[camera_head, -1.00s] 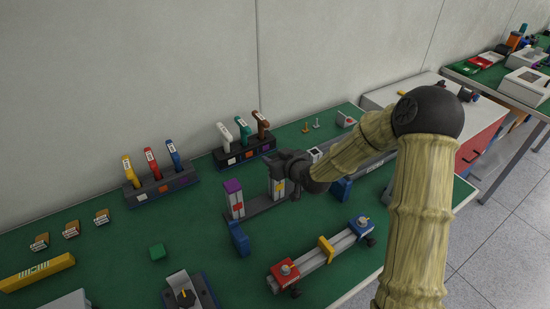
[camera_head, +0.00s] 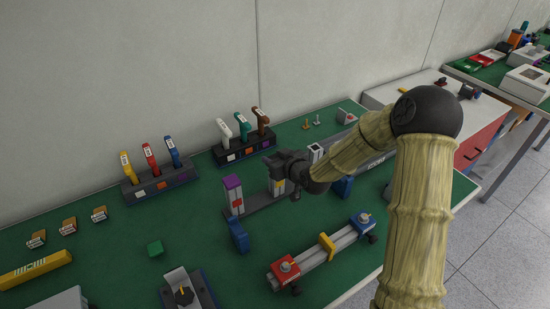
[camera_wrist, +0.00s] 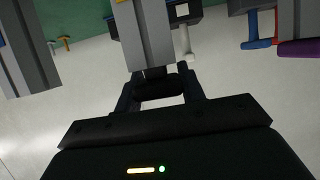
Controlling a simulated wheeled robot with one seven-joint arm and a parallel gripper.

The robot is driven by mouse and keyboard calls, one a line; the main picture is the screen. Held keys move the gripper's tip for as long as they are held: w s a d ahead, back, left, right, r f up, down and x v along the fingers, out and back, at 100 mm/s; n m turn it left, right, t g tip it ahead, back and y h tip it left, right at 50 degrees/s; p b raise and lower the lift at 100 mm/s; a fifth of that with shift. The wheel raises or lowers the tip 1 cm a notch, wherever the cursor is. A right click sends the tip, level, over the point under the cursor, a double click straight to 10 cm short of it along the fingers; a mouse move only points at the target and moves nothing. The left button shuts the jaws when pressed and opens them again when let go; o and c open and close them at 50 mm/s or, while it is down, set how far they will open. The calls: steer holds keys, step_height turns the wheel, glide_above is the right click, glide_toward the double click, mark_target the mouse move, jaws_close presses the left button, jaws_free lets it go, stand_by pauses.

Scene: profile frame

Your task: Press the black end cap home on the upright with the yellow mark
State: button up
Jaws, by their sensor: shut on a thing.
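In the wrist view a grey upright (camera_wrist: 145,35) comes down from the top edge to my gripper (camera_wrist: 160,88), which is shut on a dark piece, apparently the black end cap (camera_wrist: 155,84), at the post's end. The fingers and shadow hide most of the cap. I cannot tell whether any gap is left between cap and post.
A purple-capped upright (camera_head: 233,194) stands close on the left, and another upright (camera_head: 315,153) on the right. Blue blocks (camera_head: 239,236) stand in front. Two tool racks (camera_head: 160,190) are behind. A profile bar with red and blue ends (camera_head: 325,250) lies in front.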

steer(key=shift+f+b, duration=0.5)
steer(key=shift+f, duration=0.15)
steer(key=o, duration=1.1)
steer(key=shift+o, duration=0.2)
steer(key=b+v, duration=0.1)
steer(key=v, duration=1.6)
steer(key=shift+s, duration=0.15)
steer(key=shift+d+r, duration=0.15)
steer(key=shift+d, duration=0.05)
